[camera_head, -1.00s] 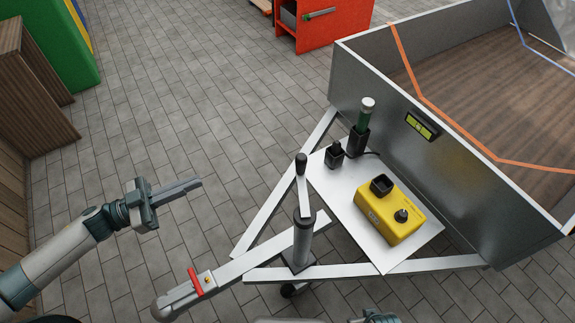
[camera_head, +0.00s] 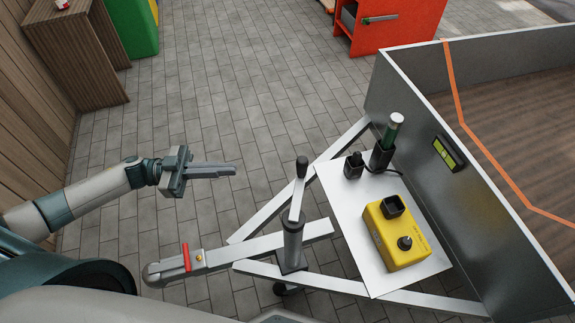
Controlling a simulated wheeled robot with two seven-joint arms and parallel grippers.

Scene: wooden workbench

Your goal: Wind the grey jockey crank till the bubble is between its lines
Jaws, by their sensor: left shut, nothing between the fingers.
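The grey jockey crank (camera_head: 297,203) stands on top of the jockey post (camera_head: 292,243) on the trailer drawbar, its arm rising to a black knob (camera_head: 302,167). The yellow-green bubble level (camera_head: 447,152) is on the trailer's front wall; its bubble is too small to read against its lines. My left gripper (camera_head: 234,171) is shut and empty, left of the crank and apart from it, fingers pointing right towards the knob. My right gripper is not in view.
A white plate (camera_head: 372,277) right of the crank bears a yellow box (camera_head: 397,233), a green-handled tool in a black holder (camera_head: 383,147) and a small black fitting (camera_head: 354,165). The red-levered hitch (camera_head: 170,268) is at lower left.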

